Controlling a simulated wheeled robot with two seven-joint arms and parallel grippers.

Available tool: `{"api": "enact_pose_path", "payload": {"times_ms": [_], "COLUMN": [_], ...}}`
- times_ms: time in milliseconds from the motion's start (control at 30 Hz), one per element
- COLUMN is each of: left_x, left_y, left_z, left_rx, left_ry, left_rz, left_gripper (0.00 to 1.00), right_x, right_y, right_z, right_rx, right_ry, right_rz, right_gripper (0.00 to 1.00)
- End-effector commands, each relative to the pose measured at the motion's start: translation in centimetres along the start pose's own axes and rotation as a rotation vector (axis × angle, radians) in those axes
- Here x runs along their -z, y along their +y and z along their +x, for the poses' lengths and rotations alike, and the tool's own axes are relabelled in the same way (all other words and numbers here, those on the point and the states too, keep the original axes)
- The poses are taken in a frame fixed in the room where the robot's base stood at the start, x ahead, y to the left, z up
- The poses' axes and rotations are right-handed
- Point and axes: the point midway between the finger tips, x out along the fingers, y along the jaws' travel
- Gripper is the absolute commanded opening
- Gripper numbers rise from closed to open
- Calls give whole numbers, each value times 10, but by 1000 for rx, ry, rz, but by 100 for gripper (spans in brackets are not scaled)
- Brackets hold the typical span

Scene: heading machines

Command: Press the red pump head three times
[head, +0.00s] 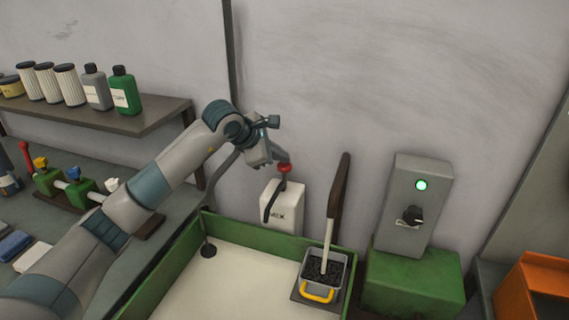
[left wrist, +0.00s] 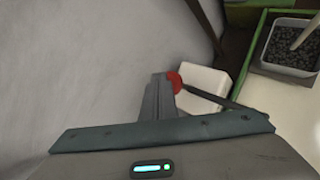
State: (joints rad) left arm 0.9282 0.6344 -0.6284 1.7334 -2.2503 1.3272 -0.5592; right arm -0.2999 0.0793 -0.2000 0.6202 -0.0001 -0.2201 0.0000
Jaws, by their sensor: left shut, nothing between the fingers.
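My right gripper is in neither view.
A green-edged tray (head: 170,272) holds a small bin (head: 346,270) of dark granules with a yellow handle. A grey control box (head: 416,190) with a green light stands right. A shelf (head: 150,118) with bottles and filters is at left. The wall is close behind the bottle.

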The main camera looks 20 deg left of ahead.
Motion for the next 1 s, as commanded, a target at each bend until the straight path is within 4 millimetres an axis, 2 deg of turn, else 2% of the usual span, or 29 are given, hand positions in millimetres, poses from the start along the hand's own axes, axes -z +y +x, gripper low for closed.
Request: {"api": "enact_pose_path", "payload": {"times_ms": [1000], "left_x": [7], "left_y": [-7], "left_z": [9], "left_rx": [3], "left_ry": [3], "left_rz": [0], "left_gripper": [0], "right_x": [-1], "right_y": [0], "right_z": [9], "right_rx": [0], "right_ry": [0], "right_rz": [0], "right_gripper": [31]}}
